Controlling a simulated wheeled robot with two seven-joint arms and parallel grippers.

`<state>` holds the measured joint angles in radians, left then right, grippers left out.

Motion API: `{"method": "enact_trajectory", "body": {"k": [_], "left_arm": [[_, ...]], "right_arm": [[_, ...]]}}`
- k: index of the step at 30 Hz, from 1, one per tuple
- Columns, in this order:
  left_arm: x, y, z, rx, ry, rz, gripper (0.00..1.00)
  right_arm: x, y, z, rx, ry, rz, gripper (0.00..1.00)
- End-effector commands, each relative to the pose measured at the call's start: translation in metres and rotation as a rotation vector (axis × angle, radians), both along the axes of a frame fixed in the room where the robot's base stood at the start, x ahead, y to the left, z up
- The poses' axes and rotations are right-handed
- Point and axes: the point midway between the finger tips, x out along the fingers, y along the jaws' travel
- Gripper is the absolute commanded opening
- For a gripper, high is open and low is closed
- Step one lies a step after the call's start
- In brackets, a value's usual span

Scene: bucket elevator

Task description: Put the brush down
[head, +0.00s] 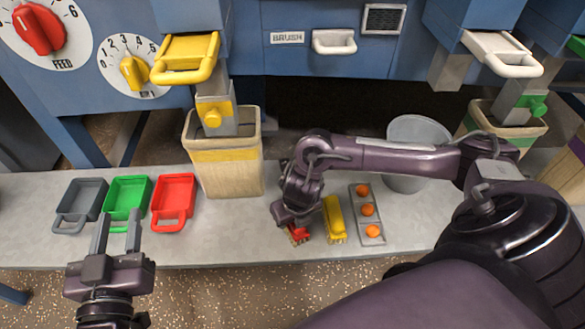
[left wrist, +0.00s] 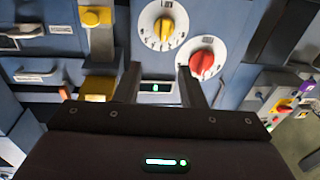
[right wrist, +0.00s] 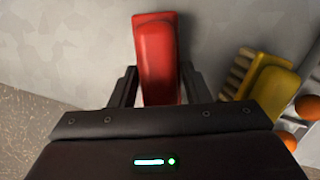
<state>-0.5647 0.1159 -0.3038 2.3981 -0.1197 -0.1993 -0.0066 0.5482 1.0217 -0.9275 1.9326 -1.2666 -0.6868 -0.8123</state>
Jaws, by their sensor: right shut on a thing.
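A red brush (head: 298,233) is between the fingers of my right gripper (head: 286,213), low over the grey bench near its front edge. In the right wrist view the red brush (right wrist: 158,60) shows between the two fingers (right wrist: 157,88), which are shut on it. Its bristles are at bench level; I cannot tell whether they touch. A yellow brush (head: 334,220) stands on the bench just right of it, also in the right wrist view (right wrist: 275,88). My left gripper (head: 117,225) is open and empty, in front of the coloured trays.
Grey (head: 81,203), green (head: 127,195) and red (head: 173,200) scoops lie on the left of the bench (head: 230,240). A holder with orange balls (head: 367,215) is right of the yellow brush. A yellow-banded bin (head: 225,170) and a grey bucket (head: 418,135) stand behind.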

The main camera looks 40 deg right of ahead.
Motion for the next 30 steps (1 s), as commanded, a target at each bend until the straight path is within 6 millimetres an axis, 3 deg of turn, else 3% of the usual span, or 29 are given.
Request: {"method": "enact_trajectory", "body": {"k": [4, 5, 10, 22, 30], "left_arm": [[0.000, 0.000, 0.004, -0.007, -0.018, 0.001, 0.36], [0.001, 0.000, 0.005, -0.009, -0.021, 0.001, 0.36], [0.001, 0.000, 0.006, -0.009, -0.022, 0.001, 0.36], [0.000, 0.000, 0.002, 0.002, 0.004, 0.000, 0.36], [-0.012, -0.001, -0.059, 0.102, 0.256, -0.013, 0.36]], "right_arm": [[0.000, 0.000, -0.001, 0.000, 0.000, 0.000, 0.07], [0.000, 0.000, -0.001, 0.000, 0.000, 0.000, 0.44], [0.000, 0.000, -0.001, 0.000, 0.000, 0.000, 0.65], [0.000, 0.000, 0.001, 0.000, 0.000, 0.000, 0.65], [-0.003, 0.000, 0.018, 0.000, -0.001, 0.000, 0.65]]}}
